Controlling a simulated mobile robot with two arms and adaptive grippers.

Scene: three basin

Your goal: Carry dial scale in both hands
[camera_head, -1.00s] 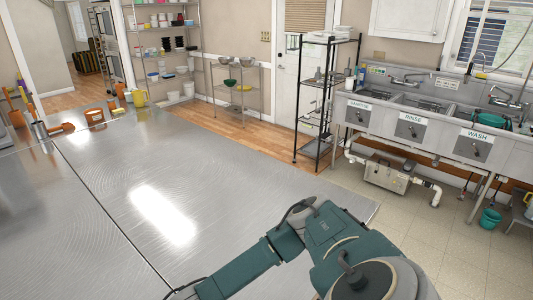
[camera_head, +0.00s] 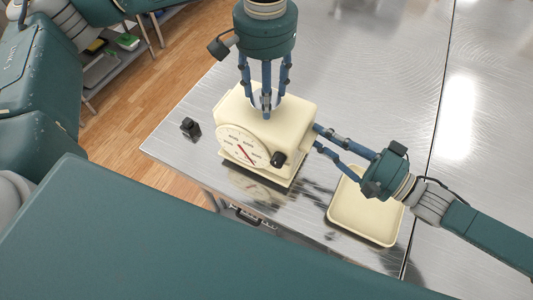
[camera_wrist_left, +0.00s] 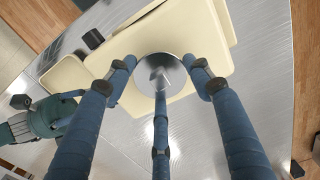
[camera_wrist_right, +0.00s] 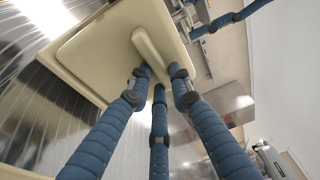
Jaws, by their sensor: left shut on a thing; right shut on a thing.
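The dial scale (camera_head: 285,110) is a cream box with a round white dial, a red needle and a black knob on its front. It is upright at the steel table; I cannot tell whether its base touches the top. My left gripper (camera_head: 265,106) comes down from above, shut on the scale's round metal top (camera_wrist_left: 160,72). My right gripper (camera_head: 317,136) reaches in from the right, shut on a raised cream ridge (camera_wrist_right: 152,48) on the scale's side. The fingers hide part of the metal top.
A cream tray (camera_head: 350,228) lies on the steel table (camera_head: 395,85), close under my right gripper. A small black object (camera_head: 190,128) lies left of the scale, near the table's edge. Wood floor (camera_head: 160,85) is beyond that edge. The table is bare at the upper right.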

